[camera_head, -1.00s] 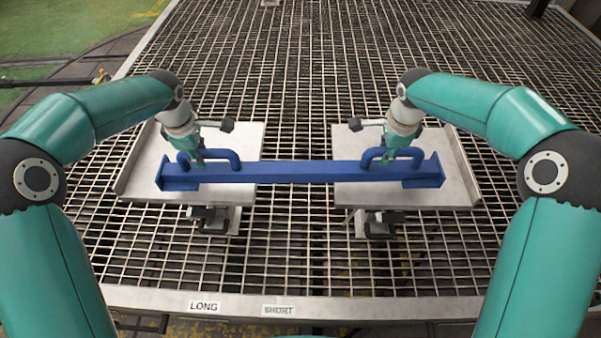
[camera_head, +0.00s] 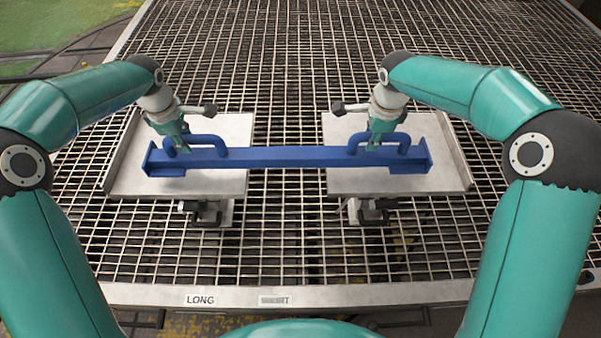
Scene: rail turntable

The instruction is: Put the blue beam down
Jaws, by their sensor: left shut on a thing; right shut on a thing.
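The blue beam (camera_head: 290,157) lies level across the view, with a loop handle near each end and a flange at each end. My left gripper (camera_head: 184,146) is shut on the beam's left handle. My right gripper (camera_head: 376,146) is shut on its right handle. The beam's left end is over the left grey plate (camera_head: 225,183) and its right end over the right grey plate (camera_head: 440,183). I cannot tell whether the beam touches the plates or hangs just above them. The fingertips are partly hidden by the handles.
The plates stand on a wide metal grating (camera_head: 290,70), with a gap between them. Each has a raised outer edge and a clamp-like bracket at its front. A LONG label (camera_head: 200,300) is on the front rim. The grating behind is clear.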

